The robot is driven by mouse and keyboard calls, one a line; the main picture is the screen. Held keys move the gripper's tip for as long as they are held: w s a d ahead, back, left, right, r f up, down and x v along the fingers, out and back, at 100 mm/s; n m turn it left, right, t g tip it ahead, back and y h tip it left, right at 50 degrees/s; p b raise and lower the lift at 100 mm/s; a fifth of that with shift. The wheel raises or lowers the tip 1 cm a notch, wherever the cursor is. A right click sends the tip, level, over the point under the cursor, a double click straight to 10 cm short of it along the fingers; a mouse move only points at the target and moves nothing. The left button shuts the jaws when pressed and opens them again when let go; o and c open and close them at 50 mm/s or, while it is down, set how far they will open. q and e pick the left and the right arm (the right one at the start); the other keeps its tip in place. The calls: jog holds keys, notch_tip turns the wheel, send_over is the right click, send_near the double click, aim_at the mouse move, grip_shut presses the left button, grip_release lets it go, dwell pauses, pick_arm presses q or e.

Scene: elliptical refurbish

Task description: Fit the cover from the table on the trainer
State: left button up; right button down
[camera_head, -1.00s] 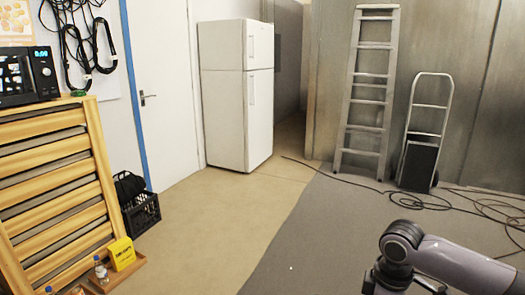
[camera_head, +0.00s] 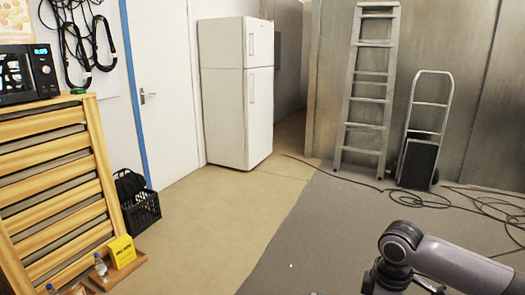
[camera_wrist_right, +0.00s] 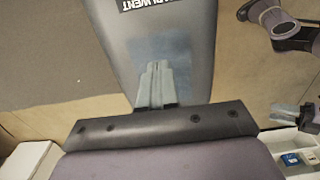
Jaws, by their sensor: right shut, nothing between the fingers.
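In the right wrist view my right gripper (camera_wrist_right: 155,68) is shut with nothing between its fingers. Its fingers lie in front of a smooth grey-blue panel (camera_wrist_right: 194,50) with a black label carrying white letters, partly cut off at the top edge. The panel may be part of the trainer or its cover; I cannot tell which, nor whether the fingers touch it. In the head view only a link of my right arm shows at bottom right; its gripper is out of frame. No table with a cover shows in the head view.
A white fridge (camera_head: 228,95), a ladder (camera_head: 365,95) and a hand truck (camera_head: 422,150) stand at the back. Cables (camera_head: 440,203) lie on the grey mat. A slatted wooden rack (camera_head: 55,165) is at left. The beige floor in the middle is clear.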

jog(key=shift+f+b, duration=0.4)
jog(key=shift+f, duration=1.65)
notch_tip(320, 180, up, 3)
jog(key=p, duration=0.3)
jog(key=shift+f+p, duration=0.1)
jog(key=shift+p, duration=0.25)
notch_tip(320, 180, up, 2)
jog(key=shift+p, duration=0.55)
jog(key=shift+r, duration=1.05)
